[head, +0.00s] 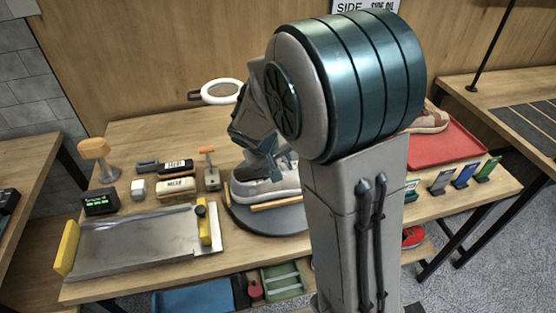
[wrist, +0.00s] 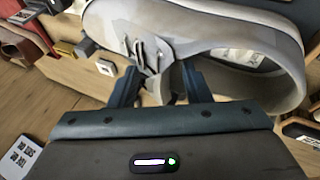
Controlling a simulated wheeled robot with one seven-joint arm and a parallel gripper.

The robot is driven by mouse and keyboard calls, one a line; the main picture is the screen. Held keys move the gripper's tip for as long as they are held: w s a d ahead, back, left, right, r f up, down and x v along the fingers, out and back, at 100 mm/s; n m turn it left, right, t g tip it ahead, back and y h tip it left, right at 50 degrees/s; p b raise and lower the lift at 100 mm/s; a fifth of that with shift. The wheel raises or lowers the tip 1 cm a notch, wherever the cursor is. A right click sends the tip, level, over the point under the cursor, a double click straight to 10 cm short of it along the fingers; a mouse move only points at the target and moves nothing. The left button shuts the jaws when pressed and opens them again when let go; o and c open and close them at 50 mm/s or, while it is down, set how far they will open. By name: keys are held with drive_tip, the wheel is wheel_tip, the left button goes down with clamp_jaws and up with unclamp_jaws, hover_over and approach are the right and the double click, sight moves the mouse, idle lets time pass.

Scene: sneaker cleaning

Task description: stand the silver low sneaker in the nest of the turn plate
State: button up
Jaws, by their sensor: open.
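The silver low sneaker (head: 262,190) is light grey with a pale sole and stands upright over the turn plate (head: 243,219), a dark round disc, beside a wooden rail (head: 275,205). Whether its sole is fully down in the nest is hard to tell, as my arm hides the right side. My gripper (head: 265,170) is just above the shoe, pointing down. In the wrist view the sneaker (wrist: 245,30) fills the top, with its laces and tongue beyond and between the fingers of my open gripper (wrist: 158,78). Contact with the fingers cannot be told.
Brushes (head: 176,187) and a yellow-ended metal tray (head: 140,250) lie left of the plate. A white ring-shaped lamp or magnifier (head: 222,91) stands behind. A red tray (head: 450,148) with a brown shoe (head: 430,120) and several small coloured cards (head: 464,176) are at the right.

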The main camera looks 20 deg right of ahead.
drive_tip(key=v, duration=1.2)
drive_tip(key=s+d+f+m+y, duration=0.1)
drive_tip(key=s+d+y, duration=0.1)
drive_tip(key=s, duration=0.6)
drive_tip(key=s+d+g+y, duration=0.1)
drive_tip(key=s+d+y, duration=0.1)
drive_tip(key=s, duration=0.7)
drive_tip(key=shift+d+f+m, duration=0.25)
drive_tip(key=shift+f+m, duration=0.1)
drive_tip(key=shift+m, duration=0.05)
